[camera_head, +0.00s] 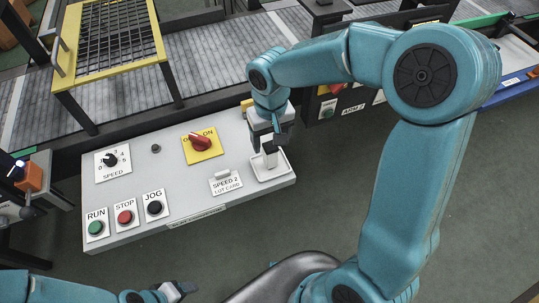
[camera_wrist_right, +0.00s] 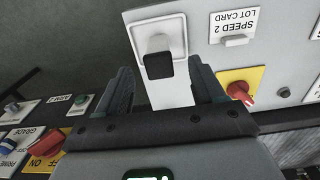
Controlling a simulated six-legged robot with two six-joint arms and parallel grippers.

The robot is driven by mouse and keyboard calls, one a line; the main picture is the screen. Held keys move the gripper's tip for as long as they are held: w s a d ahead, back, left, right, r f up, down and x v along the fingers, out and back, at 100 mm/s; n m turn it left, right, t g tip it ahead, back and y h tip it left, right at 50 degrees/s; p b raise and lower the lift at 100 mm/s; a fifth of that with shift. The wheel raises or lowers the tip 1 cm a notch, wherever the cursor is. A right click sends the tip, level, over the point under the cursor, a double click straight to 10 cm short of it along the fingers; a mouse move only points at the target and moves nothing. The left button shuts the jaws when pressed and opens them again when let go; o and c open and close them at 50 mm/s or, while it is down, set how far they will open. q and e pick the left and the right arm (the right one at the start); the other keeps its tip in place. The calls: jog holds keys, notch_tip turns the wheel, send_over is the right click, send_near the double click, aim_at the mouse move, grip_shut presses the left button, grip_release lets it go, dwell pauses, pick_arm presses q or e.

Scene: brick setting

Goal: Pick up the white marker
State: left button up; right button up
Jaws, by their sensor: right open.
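The white marker (camera_head: 269,158) stands upright in a white square holder (camera_head: 282,170) at the right end of the grey control panel. In the right wrist view, the marker (camera_wrist_right: 154,44) shows a white body and a dark end towards the camera, inside the holder's raised rim (camera_wrist_right: 183,30). My right gripper (camera_head: 268,142) is just above the marker, pointing down. In the right wrist view its open fingers (camera_wrist_right: 163,82) lie apart on either side of the marker's line, with nothing held. My left gripper (camera_head: 180,290) is low at the bottom left, far from the marker; its jaw opening is unclear.
The panel carries a red knob on a yellow plate (camera_head: 201,145), a lot card (camera_head: 227,184), a speed dial (camera_head: 111,160) and RUN, STOP and JOG buttons (camera_head: 125,216). A conveyor (camera_head: 215,65) with a yellow-framed guard (camera_head: 112,45) runs behind. Green floor lies open in front.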

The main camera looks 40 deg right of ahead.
aim_at(271, 146)
jog(key=shift+s+f, duration=0.25)
jog(key=shift+f, duration=0.25)
jog(key=f, duration=0.2)
jog(key=w+f, duration=0.1)
jog(key=f, duration=0.1)
jog(key=shift+d+f, duration=0.1)
jog(key=shift+d, duration=0.1)
jog(key=shift+f, duration=0.35)
jog(key=shift+s, duration=0.15)
jog(key=shift+c, duration=0.3)
jog(key=c, duration=1)
